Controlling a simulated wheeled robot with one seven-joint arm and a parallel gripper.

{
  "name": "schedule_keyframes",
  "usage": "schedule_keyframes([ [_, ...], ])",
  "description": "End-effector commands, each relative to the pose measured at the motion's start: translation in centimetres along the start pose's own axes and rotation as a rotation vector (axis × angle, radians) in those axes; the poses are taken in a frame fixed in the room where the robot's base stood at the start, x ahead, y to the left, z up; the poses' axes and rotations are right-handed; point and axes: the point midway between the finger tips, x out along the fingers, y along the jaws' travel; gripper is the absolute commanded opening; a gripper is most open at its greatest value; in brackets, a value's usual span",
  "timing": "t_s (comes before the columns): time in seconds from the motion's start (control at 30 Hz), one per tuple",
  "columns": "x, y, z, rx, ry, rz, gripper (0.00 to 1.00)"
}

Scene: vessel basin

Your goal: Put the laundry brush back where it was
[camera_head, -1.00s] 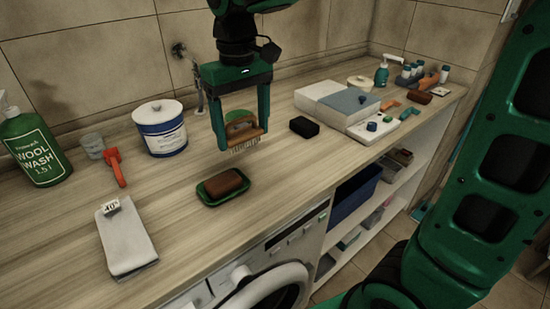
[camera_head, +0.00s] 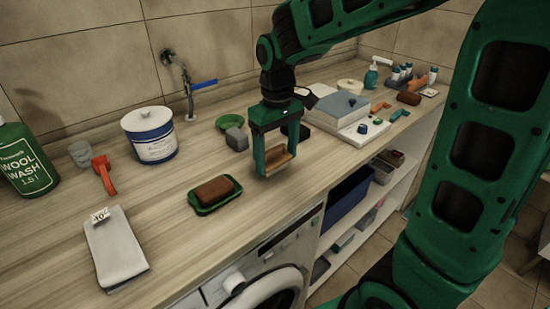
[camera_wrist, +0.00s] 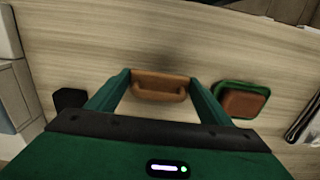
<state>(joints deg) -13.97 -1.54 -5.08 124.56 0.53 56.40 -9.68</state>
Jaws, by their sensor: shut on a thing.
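The laundry brush, with a brown wooden handle (camera_head: 278,158), is between the fingers of my gripper (camera_head: 274,168). My gripper is shut on it and holds it at the front part of the counter. In the head view its underside is close to the counter top; I cannot tell whether it touches. In the wrist view the brush (camera_wrist: 160,86) lies crosswise between the two green fingertips (camera_wrist: 160,88). Part of the brush is hidden by a finger in the head view.
A green dish with a brown block (camera_head: 215,208) lies left of my gripper. Behind are a grey block (camera_head: 237,139) and a green bowl (camera_head: 229,121). A white-and-grey box (camera_head: 338,108) stands to the right. The counter's front edge is near, above the washing machine (camera_head: 262,290).

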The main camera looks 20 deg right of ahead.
Motion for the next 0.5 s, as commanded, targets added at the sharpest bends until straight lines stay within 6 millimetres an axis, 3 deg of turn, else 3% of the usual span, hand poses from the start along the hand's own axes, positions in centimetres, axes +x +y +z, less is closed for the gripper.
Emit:
schedule_keyframes([
  [0.1,0.96,-0.03,0.04,0.0,0.0,0.0,0.53],
  [0.47,1.26,-0.02,0.01,0.0,0.0,0.0,0.53],
  [0.5,1.24,-0.02,0.0,0.001,0.001,0.0,0.81],
])
